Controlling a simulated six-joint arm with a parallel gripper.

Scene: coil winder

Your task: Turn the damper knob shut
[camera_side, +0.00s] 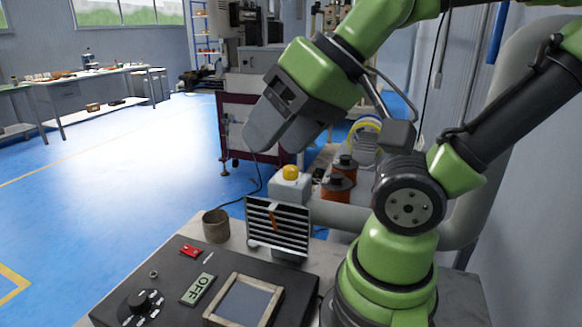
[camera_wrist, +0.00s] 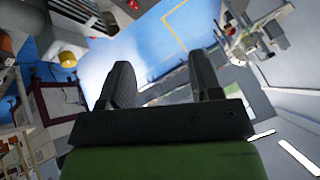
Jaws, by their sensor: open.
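A black round knob (camera_side: 140,301) sits on the left part of a dark control panel (camera_side: 180,262), with pale marks around its right and lower sides. I cannot tell where its pointer stands. Behind the panel is a louvred vent (camera_side: 292,228) with pale slats and an orange strip on its front. My gripper (camera_side: 276,142) is high above the bench, behind and to the right of the knob in the side view, well apart from it. In the wrist view my gripper (camera_wrist: 162,70) shows two separated dark fingers with nothing between them. I cannot make out the knob in the wrist view.
The panel also carries a green OFF sign (camera_side: 198,289), a red switch (camera_side: 190,250) and a wood-framed screen (camera_side: 243,303). Air above the panel is clear.

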